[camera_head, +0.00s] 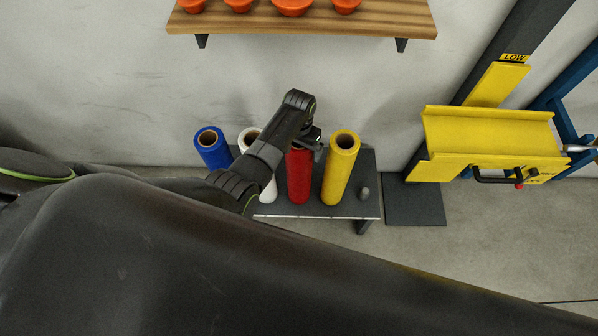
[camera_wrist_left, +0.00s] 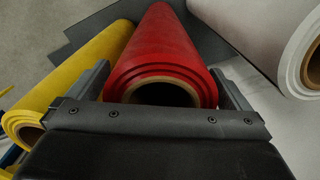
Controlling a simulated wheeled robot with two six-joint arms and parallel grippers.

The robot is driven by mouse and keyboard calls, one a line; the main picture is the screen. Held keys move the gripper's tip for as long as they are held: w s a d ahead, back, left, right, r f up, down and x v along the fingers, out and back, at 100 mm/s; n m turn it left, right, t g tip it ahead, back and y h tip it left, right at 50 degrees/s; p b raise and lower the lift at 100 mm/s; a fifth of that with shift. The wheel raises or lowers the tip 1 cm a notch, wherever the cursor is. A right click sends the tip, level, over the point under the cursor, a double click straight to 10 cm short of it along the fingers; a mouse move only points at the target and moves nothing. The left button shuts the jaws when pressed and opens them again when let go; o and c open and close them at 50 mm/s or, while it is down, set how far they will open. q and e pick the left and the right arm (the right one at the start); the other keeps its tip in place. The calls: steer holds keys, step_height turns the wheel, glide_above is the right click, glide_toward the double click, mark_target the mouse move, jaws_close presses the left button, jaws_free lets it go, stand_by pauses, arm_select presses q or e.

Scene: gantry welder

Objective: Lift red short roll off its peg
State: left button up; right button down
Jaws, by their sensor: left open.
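The red roll (camera_head: 299,178) stands upright on a low dark stand (camera_head: 350,209), between a white roll (camera_head: 268,190) and a yellow roll (camera_head: 340,170). Its peg is hidden. My left gripper (camera_head: 313,143) is over the top end of the red roll and partly covers it. In the left wrist view the red roll (camera_wrist_left: 160,50) and its open brown core lie between the two spread fingers of my left gripper (camera_wrist_left: 158,72). I cannot tell whether the fingers touch it. My right gripper is out of view.
The yellow roll (camera_wrist_left: 85,75) and white roll (camera_wrist_left: 265,35) stand close on either side of the fingers. A blue roll (camera_head: 212,150) stands at the far left. A wooden shelf (camera_head: 300,22) with orange bowls is above. A yellow machine part (camera_head: 480,135) is at the right.

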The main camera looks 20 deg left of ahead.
arm_select(q)
steer(key=shift+f, duration=0.6)
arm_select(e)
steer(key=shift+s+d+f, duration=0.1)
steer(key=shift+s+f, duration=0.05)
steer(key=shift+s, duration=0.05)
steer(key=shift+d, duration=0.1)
arm_select(q)
steer(key=c, duration=2)
steer(key=shift+w+r, duration=0.1)
steer(key=shift+w, duration=0.05)
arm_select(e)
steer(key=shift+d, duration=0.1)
arm_select(q)
steer(key=shift+r, duration=0.1)
